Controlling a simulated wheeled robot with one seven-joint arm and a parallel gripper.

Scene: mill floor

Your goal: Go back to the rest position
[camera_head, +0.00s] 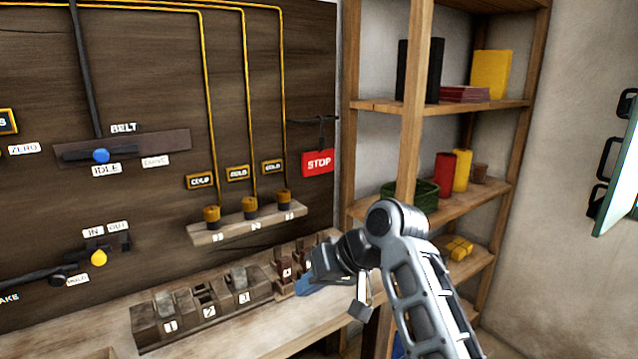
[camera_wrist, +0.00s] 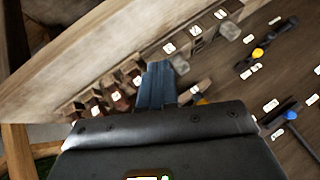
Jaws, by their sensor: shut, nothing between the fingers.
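My gripper (camera_head: 308,287) is at the right part of the workbench in the head view, beside the dark numbered blocks. Its blue fingers are together and hold nothing. In the wrist view the shut blue fingers (camera_wrist: 157,82) point toward the bench and panel. The arm reaches in from the lower right, in front of the wooden shelf, and hides part of the bench's right end. No rest position is marked in either view.
Numbered blocks (camera_head: 203,302) line the workbench (camera_head: 290,325). A small ledge (camera_head: 247,228) with several capped pegs juts from the dark panel (camera_head: 150,65). A red STOP sign (camera_head: 319,162) hangs at its right. The wooden shelf (camera_head: 413,150) stands close behind my arm.

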